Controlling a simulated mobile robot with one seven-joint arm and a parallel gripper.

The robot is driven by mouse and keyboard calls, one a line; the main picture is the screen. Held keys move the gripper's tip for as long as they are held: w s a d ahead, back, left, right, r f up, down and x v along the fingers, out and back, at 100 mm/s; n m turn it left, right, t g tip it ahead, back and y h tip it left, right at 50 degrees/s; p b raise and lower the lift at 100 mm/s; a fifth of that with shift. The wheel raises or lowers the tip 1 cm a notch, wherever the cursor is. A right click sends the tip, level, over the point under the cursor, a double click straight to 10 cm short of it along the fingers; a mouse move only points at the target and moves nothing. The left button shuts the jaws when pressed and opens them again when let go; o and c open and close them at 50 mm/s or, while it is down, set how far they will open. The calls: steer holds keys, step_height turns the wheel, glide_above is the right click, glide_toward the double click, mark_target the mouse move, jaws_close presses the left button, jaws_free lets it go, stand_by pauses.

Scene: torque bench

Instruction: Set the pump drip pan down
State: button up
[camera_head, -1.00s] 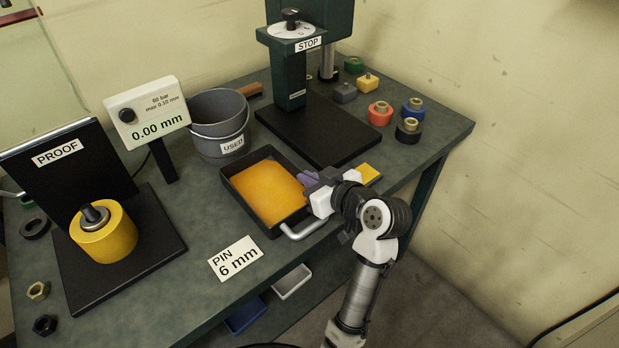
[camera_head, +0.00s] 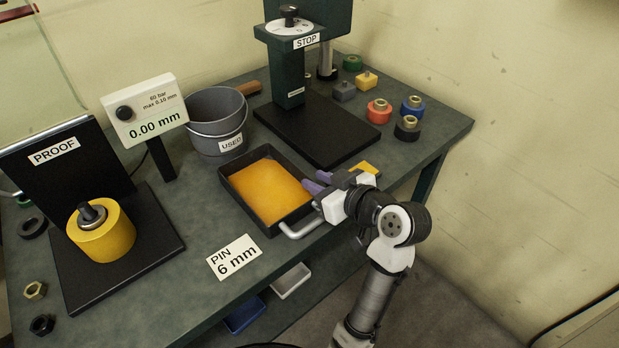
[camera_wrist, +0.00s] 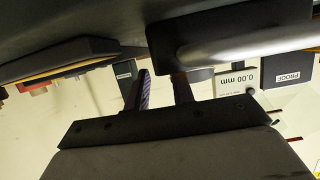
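The pump drip pan (camera_head: 234,193) is a black rectangular tray holding orange fluid, with a grey bar handle (camera_head: 302,229) on its near side. It rests level on the green bench. My gripper (camera_head: 318,182), with purple finger pads, is just right of the pan's right wall. The pan's dark side and pale handle also show in that view, upside down, at upper right (camera_wrist: 235,45). A small gap seems to separate fingers and pan.
Behind the pan are a grey bucket marked USED (camera_head: 213,137) and a black press base (camera_head: 325,140). A yellow piece (camera_head: 366,167) lies beside my gripper. The PIN 6 mm card (camera_head: 234,256) lies in front. The PROOF stand (camera_head: 150,245) is left.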

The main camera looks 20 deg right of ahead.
steer(key=v, duration=0.8)
steer(key=shift+s+b, duration=0.15)
steer(key=shift+b, duration=0.15)
steer(key=shift+r, duration=0.1)
